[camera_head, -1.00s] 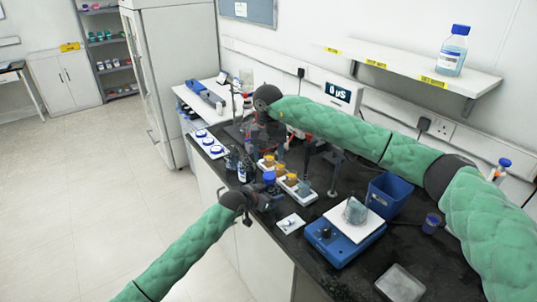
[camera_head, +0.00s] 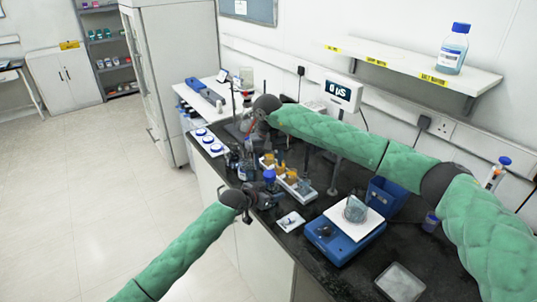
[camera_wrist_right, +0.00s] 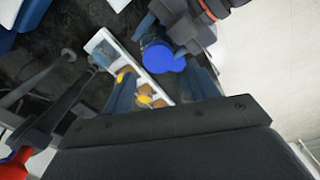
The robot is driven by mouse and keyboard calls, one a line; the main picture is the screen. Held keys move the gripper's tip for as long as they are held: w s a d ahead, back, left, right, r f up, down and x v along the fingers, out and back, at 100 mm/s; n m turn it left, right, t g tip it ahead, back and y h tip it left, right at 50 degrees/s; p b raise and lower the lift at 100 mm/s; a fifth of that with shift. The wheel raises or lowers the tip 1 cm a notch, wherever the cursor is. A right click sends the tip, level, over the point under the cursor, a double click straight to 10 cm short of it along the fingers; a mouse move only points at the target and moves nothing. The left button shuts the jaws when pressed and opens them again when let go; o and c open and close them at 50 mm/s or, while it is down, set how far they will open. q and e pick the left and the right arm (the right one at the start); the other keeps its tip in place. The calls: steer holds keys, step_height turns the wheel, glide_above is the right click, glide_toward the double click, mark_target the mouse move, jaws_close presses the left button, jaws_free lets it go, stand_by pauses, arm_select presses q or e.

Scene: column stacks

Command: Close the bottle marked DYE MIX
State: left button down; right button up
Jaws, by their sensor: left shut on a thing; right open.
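A blue-capped bottle (camera_head: 269,176) stands at the bench's near edge. Its blue cap also shows in the right wrist view (camera_wrist_right: 160,58). My left gripper (camera_head: 264,192) is shut on this bottle from the front left; it also shows at the top of the right wrist view (camera_wrist_right: 187,32). Its label is not readable, so I cannot confirm DYE MIX, nor whether the cap is seated. My right gripper (camera_head: 246,132) is open and empty, behind and left of the bottle in the head view. Several loose blue caps lie on a white tray (camera_head: 209,143).
Small bottles (camera_head: 246,168) stand left of the held one. A white rack (camera_head: 292,183) with orange-topped vials is close on its right. A blue balance (camera_head: 340,240) with a beaker (camera_head: 355,209), a blue bin (camera_head: 386,196) and a clear tray (camera_head: 400,282) are farther right.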

mark_target(269, 173)
steer(key=shift+f, duration=2.25)
